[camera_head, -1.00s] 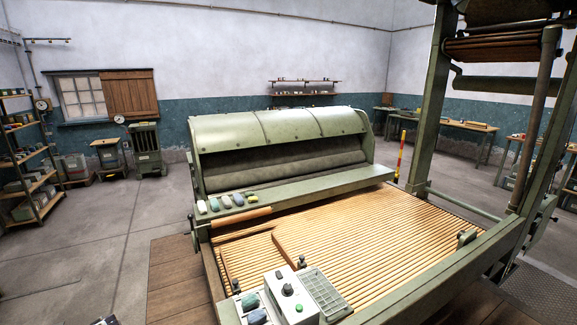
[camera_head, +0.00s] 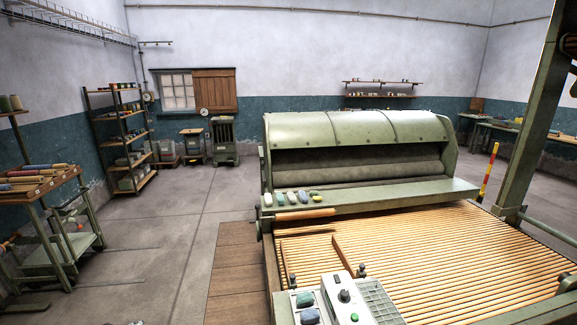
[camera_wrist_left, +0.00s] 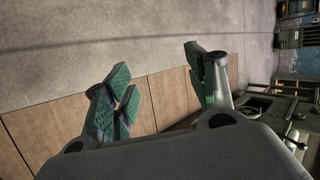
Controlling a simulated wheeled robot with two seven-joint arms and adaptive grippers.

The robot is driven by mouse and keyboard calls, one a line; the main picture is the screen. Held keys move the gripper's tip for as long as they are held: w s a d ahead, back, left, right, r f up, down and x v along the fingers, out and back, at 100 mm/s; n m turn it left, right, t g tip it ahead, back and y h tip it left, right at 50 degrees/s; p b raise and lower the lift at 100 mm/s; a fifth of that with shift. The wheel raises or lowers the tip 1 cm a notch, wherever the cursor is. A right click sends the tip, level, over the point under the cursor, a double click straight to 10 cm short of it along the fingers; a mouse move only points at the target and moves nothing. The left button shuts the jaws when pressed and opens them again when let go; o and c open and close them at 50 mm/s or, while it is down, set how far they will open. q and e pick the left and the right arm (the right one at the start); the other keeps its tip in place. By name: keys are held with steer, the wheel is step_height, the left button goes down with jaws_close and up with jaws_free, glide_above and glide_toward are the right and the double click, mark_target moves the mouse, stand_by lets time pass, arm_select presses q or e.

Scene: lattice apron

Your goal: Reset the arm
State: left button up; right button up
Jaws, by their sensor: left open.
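My left gripper (camera_wrist_left: 160,88) shows in the left wrist view with its two green-padded fingers spread wide apart. Nothing is between them. It hangs over the floor area, with brown wooden boards (camera_wrist_left: 170,98) and grey concrete behind the fingers. In the head view, only a tiny part of something shows at the bottom edge, too small to name. My right gripper is in neither view.
A green machine (camera_head: 360,130) with a slatted wooden apron (camera_head: 440,245) fills the right. A control box (camera_head: 345,297) stands at its front corner. A trolley with spools (camera_head: 45,215) and a shelf rack (camera_head: 125,150) stand left. Open concrete floor lies between.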

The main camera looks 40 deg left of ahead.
arm_select(q)
steer(key=s+d+f+n+h, duration=0.1)
steer(key=s+d+f, duration=0.1)
steer(key=d+f, duration=0.55)
steer(key=s+d+f+h, duration=0.2)
steer(key=d+f, duration=0.3)
steer(key=d, duration=0.6)
steer(key=s+d+f+n+h, duration=0.1)
steer(key=s+d+f, duration=0.1)
steer(key=d+f, duration=0.6)
steer(key=s+d+f+h, duration=0.1)
steer(key=d+f+h, duration=0.1)
steer(key=d, duration=1.6)
steer(key=s+d+f+n+g+h+b, duration=0.1)
steer(key=d+f, duration=0.3)
steer(key=d, duration=1.4)
steer(key=shift+d+f+h+b, duration=0.2)
steer(key=shift+d+h+b, duration=0.1)
steer(key=shift+h, duration=0.3)
steer(key=shift+c, duration=0.4)
steer(key=shift+w, duration=0.1)
jaws_close()
